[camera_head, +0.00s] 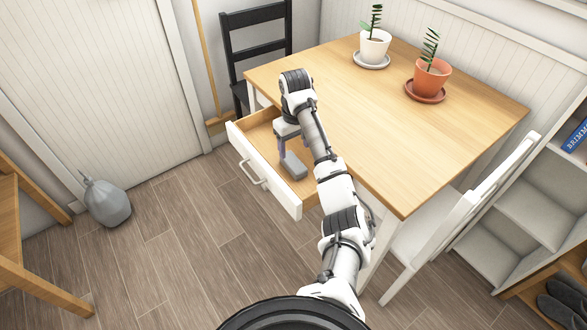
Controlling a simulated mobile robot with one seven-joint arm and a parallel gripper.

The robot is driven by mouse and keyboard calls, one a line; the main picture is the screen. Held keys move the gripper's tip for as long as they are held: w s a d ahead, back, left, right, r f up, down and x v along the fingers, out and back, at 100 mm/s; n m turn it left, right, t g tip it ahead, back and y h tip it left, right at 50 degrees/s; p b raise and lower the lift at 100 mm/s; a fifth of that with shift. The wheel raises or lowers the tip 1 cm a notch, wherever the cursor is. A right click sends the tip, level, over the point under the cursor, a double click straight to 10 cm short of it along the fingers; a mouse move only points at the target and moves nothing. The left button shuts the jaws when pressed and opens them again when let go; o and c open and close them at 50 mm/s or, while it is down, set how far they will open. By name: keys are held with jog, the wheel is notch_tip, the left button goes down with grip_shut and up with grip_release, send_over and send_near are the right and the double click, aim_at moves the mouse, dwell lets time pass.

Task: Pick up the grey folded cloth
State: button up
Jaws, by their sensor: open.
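The grey folded cloth (294,166) is a small grey block-like shape lying in the open drawer (262,170) of the wooden table. The drawer has a white front with a handle and a wooden inside. My gripper (288,150) points down over the drawer, with its fingers open at the cloth's far end. I cannot tell whether the fingers touch the cloth. My arm hides the right part of the drawer.
The table top (370,120) holds a white plant pot (374,48) and a terracotta pot (432,78), both on saucers. A black chair (256,45) stands behind, a white chair (440,225) at right. A grey jug-like container (107,203) stands on the floor, which is clear in front of the drawer.

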aim_at(294, 162)
jog(key=shift+s+a+f+p, duration=0.1)
jog(key=shift+f+p, duration=0.25)
jog(key=shift+f, duration=1.15)
jog(key=shift+s+a+f+p, duration=0.1)
jog(key=shift+f+p, duration=0.25)
jog(key=shift+f, duration=1.1)
jog(key=c, duration=1.1)
jog(key=shift+o, duration=0.2)
jog(key=shift+r, duration=0.1)
notch_tip(294, 162, up, 20)
jog(key=p, duration=0.3)
